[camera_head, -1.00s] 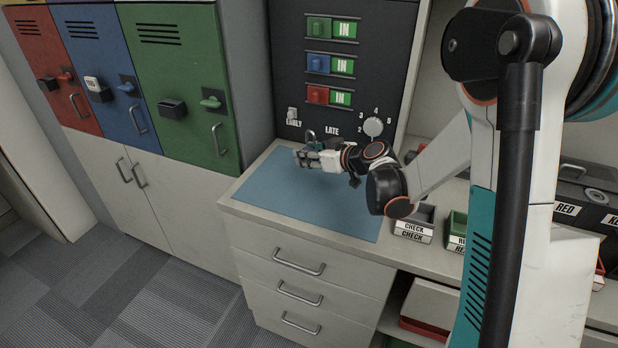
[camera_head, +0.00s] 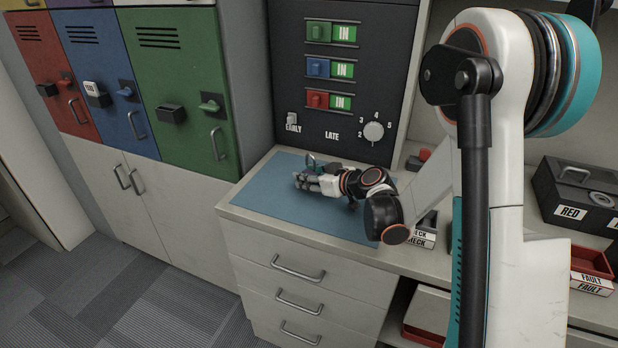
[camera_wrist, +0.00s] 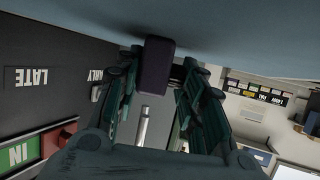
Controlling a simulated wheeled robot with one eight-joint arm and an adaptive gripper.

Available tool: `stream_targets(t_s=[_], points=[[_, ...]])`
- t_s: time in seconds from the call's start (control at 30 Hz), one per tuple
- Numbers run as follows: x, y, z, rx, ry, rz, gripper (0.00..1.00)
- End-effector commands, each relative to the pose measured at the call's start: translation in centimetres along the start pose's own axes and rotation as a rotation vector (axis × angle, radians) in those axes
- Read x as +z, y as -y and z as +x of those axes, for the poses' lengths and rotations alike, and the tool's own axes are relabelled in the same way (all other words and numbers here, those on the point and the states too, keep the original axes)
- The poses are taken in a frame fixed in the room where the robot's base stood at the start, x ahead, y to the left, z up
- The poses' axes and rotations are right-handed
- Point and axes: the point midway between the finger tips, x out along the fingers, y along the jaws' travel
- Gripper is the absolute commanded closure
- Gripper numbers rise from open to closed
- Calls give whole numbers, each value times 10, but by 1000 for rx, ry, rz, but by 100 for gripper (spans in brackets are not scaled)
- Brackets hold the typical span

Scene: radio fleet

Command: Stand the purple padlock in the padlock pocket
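The purple padlock (camera_wrist: 156,65) shows in the wrist view as a dark purple block between the two teal fingers of my gripper (camera_wrist: 160,88). In the head view my gripper (camera_head: 306,182) is low over the blue mat (camera_head: 270,192), fingers pointing left. The padlock's shackle (camera_head: 311,160) stands up just behind the fingers, and most of its body is hidden by them. My gripper appears shut on the padlock. I cannot tell whether the padlock touches the mat. No padlock pocket can be made out in either view.
A dark panel (camera_head: 330,110) with coloured sliders and a dial stands behind the mat. Red, blue and green lockers (camera_head: 185,75) are at the left. A CHECK tray (camera_head: 424,237) is right of the mat, partly behind my arm. The mat's front and left are clear.

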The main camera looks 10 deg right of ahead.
Motion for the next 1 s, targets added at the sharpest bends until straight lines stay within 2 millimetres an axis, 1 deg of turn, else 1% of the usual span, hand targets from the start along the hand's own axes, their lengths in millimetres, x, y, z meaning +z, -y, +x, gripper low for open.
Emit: stream_targets(t_s=[0.03,0.07,0.37,0.5,0.57,0.67,0.9,1.0], points=[[0,0,0,0,0,0,48],[0,0,0,0,0,0,45],[-1,0,0,0,0,0,45],[-5,0,-4,1,0,0,45],[-4,-1,-12,2,0,1,45],[-5,-1,-31,3,0,2,45],[-5,-1,-82,3,0,3,45],[-5,-1,-98,3,1,1,45]])
